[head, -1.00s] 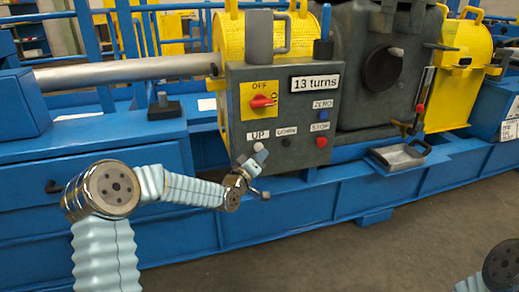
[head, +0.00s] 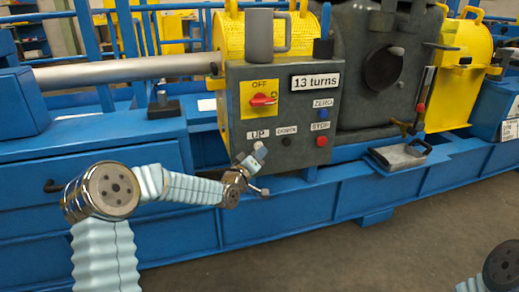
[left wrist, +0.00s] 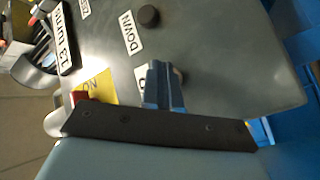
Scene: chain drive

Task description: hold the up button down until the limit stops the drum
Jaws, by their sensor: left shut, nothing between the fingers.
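The grey control box (head: 280,120) carries the UP label (head: 259,134), the DOWN label (head: 286,131) and a dark button (head: 287,141) under DOWN. My left gripper (head: 260,150) is shut and empty, with its tips at the panel just below the UP label. The up button is hidden behind it in the head view. In the left wrist view my shut fingers (left wrist: 163,87) partly cover a dark round button (left wrist: 179,75); I cannot tell whether they touch or press it. The display (head: 316,82) reads 13 turns. My right gripper is out of view.
A grey mug (head: 260,37) stands on the box. A blue beam (head: 330,205) runs below.

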